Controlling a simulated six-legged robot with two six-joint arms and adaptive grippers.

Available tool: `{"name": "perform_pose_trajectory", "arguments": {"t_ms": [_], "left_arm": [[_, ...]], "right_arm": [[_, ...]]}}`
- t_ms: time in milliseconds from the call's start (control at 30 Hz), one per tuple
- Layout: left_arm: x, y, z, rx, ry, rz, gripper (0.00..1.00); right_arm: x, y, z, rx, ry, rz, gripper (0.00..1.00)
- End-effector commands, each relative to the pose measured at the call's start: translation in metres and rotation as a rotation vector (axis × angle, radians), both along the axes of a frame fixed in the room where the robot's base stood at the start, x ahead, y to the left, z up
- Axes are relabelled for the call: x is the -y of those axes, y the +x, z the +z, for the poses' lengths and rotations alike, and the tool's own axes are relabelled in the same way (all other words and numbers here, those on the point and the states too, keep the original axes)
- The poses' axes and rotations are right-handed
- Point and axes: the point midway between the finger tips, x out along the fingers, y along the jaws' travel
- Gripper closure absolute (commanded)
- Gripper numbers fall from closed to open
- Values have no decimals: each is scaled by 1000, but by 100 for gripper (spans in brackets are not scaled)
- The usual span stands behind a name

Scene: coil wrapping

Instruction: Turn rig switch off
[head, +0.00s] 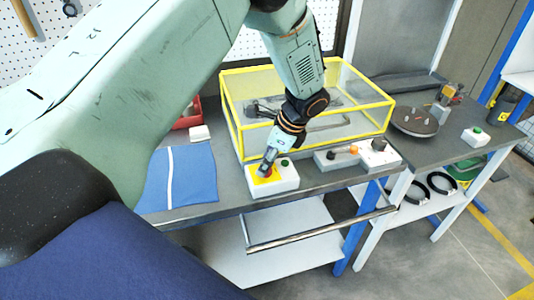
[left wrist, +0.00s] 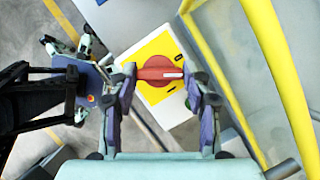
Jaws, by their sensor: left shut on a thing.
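The rig switch is a white box (head: 286,181) at the front edge of the bench in the head view, with a yellow plate on top. In the left wrist view its red knob (left wrist: 152,73) sits on the yellow plate (left wrist: 157,45). The knob's bar lies crosswise in that view, with a white mark towards its right end. My left gripper (head: 267,168) reaches down onto the switch, its fingers shut on the two ends of the knob. In the head view the gripper hides most of the knob. My right gripper is not seen.
A yellow-framed clear enclosure (head: 237,130) stands right behind the switch. A grey control box (head: 341,159) with knobs is to its right, and a blue mat (head: 190,175) to its left. A round dark disc (head: 414,121) and a white green-button box (head: 475,136) are farther right.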

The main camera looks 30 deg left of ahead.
Motion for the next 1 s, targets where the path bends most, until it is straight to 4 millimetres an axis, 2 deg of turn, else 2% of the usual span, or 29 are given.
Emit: {"name": "perform_pose_trajectory", "arguments": {"t_ms": [100,500,1000], "left_arm": [[0,-1,0,-4,-1,112,83],[-2,1,-1,-3,0,428,83],[-3,1,-1,-3,0,585,83]], "right_arm": [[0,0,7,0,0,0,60],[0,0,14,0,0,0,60],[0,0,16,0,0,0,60]]}}
